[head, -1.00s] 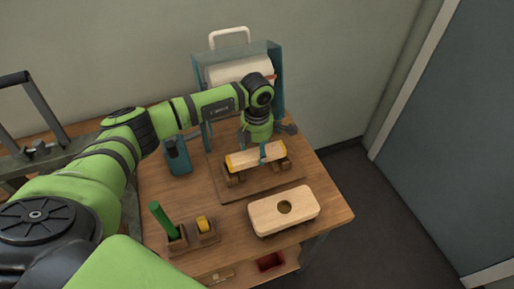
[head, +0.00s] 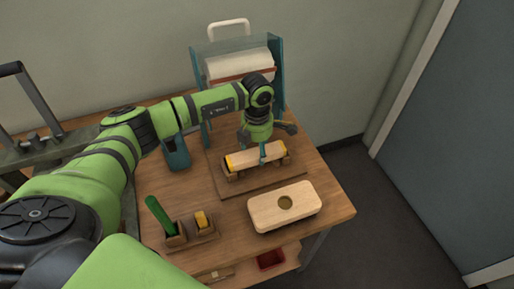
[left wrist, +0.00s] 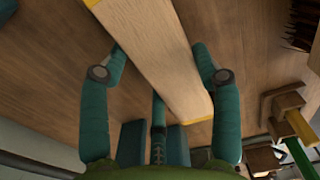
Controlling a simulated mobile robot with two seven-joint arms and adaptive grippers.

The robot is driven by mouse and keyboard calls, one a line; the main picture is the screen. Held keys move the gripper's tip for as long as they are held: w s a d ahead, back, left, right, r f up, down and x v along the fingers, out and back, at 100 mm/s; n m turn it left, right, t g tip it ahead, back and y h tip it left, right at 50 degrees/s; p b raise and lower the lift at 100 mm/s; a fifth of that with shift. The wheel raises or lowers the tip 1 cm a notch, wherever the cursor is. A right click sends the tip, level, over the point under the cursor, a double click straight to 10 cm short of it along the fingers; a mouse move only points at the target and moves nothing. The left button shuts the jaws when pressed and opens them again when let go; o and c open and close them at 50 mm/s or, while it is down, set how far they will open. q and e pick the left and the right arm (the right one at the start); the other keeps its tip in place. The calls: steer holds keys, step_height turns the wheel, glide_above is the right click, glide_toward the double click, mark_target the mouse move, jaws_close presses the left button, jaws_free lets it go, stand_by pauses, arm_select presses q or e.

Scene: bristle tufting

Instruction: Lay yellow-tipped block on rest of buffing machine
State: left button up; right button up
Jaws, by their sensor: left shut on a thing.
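The yellow-tipped block (head: 243,160) is a pale wooden bar with yellow ends. In the head view it lies level along two small wooden supports of the rest (head: 231,175) in front of the buffing machine (head: 279,75). I cannot tell whether it touches both supports. My left gripper (head: 262,154) comes down from above and is shut on the block near its middle. In the left wrist view the block (left wrist: 150,50) runs between the teal fingers of my left gripper (left wrist: 164,65), with a yellow end near the bottom. My right gripper is out of view.
A pale wooden piece with a round hole (head: 264,216) lies in front of the rest. A wooden holder (head: 190,238) with a green stick (head: 160,215) and a yellow piece stands at front left. A blue container (head: 177,155) is left of the rest. The table's right edge is close.

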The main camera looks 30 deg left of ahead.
arm_select(q)
steer(key=shift+f+b, duration=0.35)
steer(key=shift+b, duration=0.05)
steer(key=o, duration=1.3)
steer(key=shift+o, duration=0.2)
steer(key=shift+o, duration=0.9)
steer(key=shift+r, duration=0.1)
steer(key=shift+r+p, duration=2.65)
steer(key=shift+r, duration=1.3)
steer(key=shift+f, duration=0.1)
